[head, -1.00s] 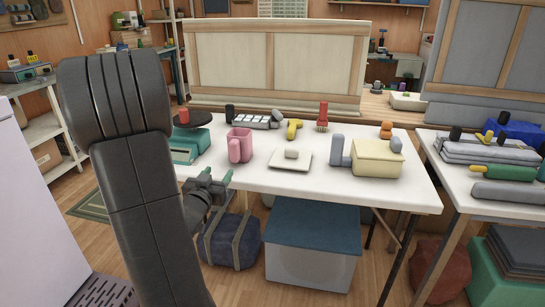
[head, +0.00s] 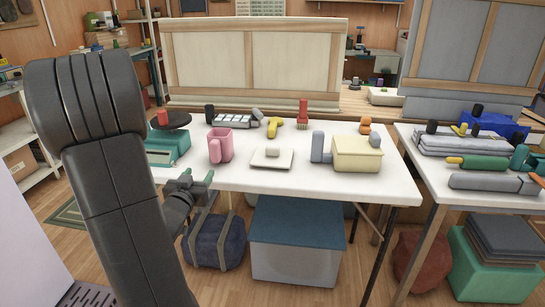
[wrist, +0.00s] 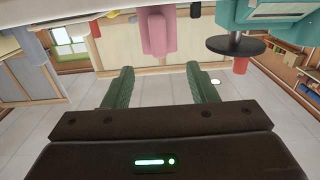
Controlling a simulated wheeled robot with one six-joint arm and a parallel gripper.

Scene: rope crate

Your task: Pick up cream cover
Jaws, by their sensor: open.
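A flat, pale cream square cover with a small knob (head: 272,158) lies on the white table, right of the pink mug (head: 220,146). A pale yellow-cream box (head: 356,155) stands farther right on the same table. My gripper (head: 197,177) is open and empty at the table's front left edge, left of the cover and apart from it. In the wrist view its two green fingers (wrist: 160,72) stand wide apart with nothing between them. The wrist picture is upside down and shows the pink mug (wrist: 158,30), but I cannot make out the cover there.
A teal scale with a dark round plate (head: 170,121) is at the table's left. A grey L-shaped piece (head: 318,148) stands between cover and box. A yellow item (head: 274,126) and a red brush (head: 303,118) are behind. The table's front strip (head: 290,182) is clear.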

